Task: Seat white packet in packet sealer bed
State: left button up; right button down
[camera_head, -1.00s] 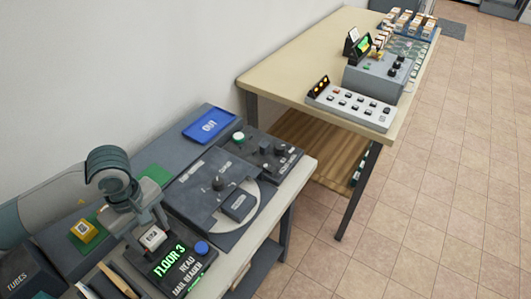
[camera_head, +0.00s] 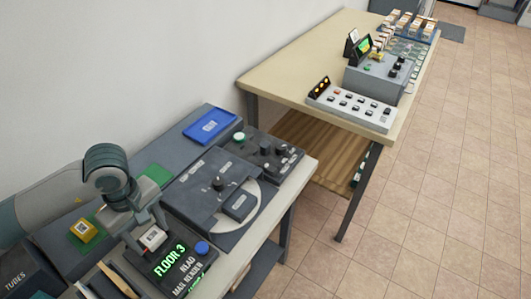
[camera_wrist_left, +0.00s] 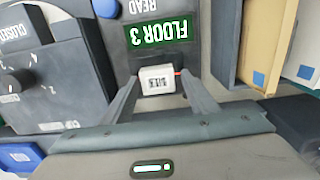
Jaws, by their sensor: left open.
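The small white packet (camera_head: 153,238) with a dark printed code sits at the back edge of the mail reader (camera_head: 180,266), whose screen shows FLOOR 3. My left gripper (camera_head: 148,229) is over it and open. In the left wrist view the packet (camera_wrist_left: 157,79) lies between the two spread fingers (camera_wrist_left: 160,92), and I see no firm grip on it. A dark grey machine (camera_head: 215,190) with a knob and a plate on a pale round disc stands just right of the reader. I cannot tell for sure whether it is the packet sealer. My right gripper is not in view.
A blue OUT tray (camera_head: 209,126) and a control box (camera_head: 265,155) stand behind the machine. A yellow box (camera_head: 83,231) is on a green mat at left. Slotted holders (camera_head: 118,280) stand left of the reader. A wooden table (camera_head: 290,65) with panels stands farther back.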

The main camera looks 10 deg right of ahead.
pick_arm(q)
jog(key=shift+f, duration=0.25)
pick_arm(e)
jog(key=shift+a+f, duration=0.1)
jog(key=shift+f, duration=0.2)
pick_arm(q)
jog(key=c, duration=0.9)
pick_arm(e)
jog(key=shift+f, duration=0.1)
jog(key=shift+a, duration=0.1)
pick_arm(q)
jog(key=shift+w+d+r+p, duration=0.15)
jog(key=shift+r+p, duration=0.25)
jog(key=shift+r, duration=1.1)
jog(key=shift+r+p, duration=0.35)
jog(key=shift+r, duration=0.5)
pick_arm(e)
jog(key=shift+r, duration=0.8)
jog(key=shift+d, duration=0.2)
